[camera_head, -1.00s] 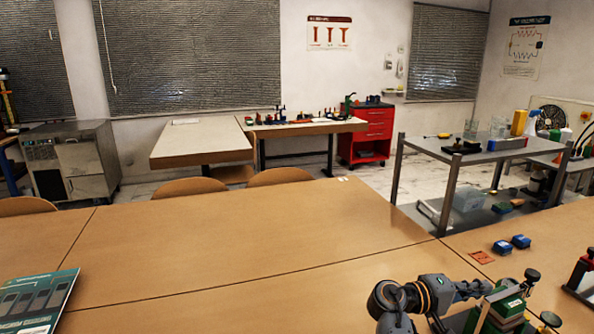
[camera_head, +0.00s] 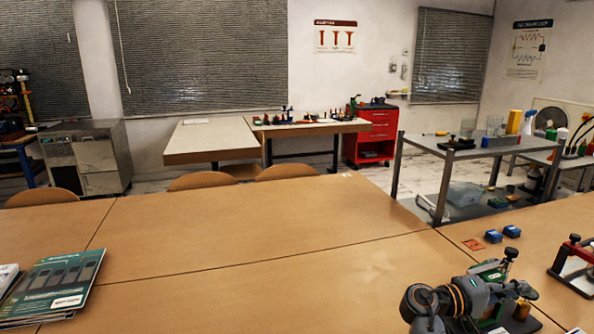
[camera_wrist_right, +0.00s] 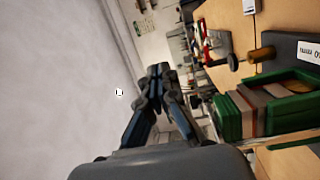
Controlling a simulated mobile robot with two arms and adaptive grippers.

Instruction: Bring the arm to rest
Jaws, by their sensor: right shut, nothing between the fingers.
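My right arm (camera_head: 440,302), dark grey with orange rings, comes in at the lower right of the head view, low over the table. In the right wrist view my right gripper (camera_wrist_right: 158,75) has its two black fingers together, with nothing between them. A green-framed device (camera_wrist_right: 265,108) stands to the right of the fingers there, apart from them. In the head view this green device (camera_head: 492,272) is partly hidden behind my arm. My left gripper is not in view.
The wide wooden table (camera_head: 230,240) is bare in its middle. Booklets (camera_head: 50,285) lie at the left. Two blue blocks (camera_head: 502,233), a red piece (camera_head: 473,244) and a red-and-black device (camera_head: 575,265) are on the right. A grey shelf cart (camera_head: 440,150) stands behind.

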